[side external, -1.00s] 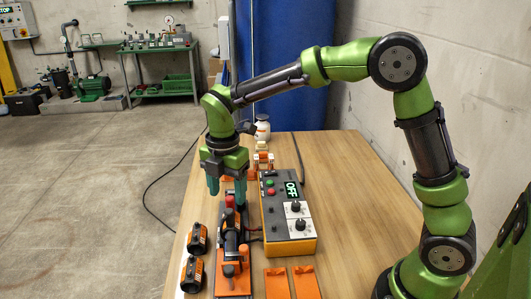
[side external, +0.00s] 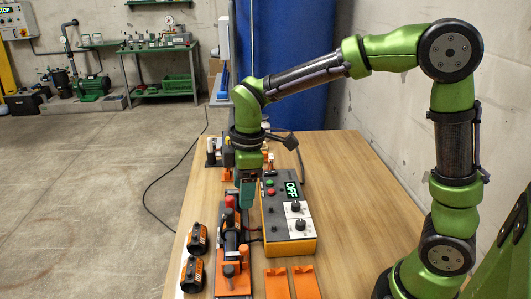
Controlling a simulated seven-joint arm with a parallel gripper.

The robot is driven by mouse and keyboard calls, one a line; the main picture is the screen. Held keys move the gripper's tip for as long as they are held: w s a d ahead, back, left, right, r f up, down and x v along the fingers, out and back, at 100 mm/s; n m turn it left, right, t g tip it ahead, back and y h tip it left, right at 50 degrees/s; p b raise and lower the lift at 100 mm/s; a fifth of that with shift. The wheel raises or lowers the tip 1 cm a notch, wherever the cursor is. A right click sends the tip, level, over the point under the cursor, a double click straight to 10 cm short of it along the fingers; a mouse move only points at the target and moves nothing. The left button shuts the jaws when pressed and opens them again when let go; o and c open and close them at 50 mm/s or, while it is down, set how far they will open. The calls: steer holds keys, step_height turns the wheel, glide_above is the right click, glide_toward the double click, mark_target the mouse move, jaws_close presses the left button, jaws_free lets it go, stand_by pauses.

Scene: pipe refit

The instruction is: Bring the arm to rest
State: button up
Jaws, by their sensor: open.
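My gripper (side external: 250,190) is over the table, pointing down near the far left corner of the control box (side external: 288,218). Its green fingers are seen nearly edge-on and nothing shows between them. It is open and empty. The control box has a display reading OFF, red and green buttons and two black knobs. The pipe fixture (side external: 232,245), with an orange base, black pipe and a red part, stands just left of the box. I cannot tell how high the fingertips are above the table.
Two black and orange cylinders (side external: 196,238) stand at the table's left edge. Two orange brackets (side external: 290,283) lie at the front. More small parts (side external: 218,155) are behind my gripper, partly hidden. The right part of the wooden table (side external: 350,200) is clear. A blue drum (side external: 290,90) stands behind.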

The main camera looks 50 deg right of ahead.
steer(key=s+d+r+m+t, duration=0.3)
steer(key=s+m, duration=0.4)
steer(key=s+d+r+m+t+y, duration=0.1)
steer(key=s+d+r+m+t, duration=0.2)
steer(key=s+m, duration=0.5)
steer(key=shift+r, duration=0.75)
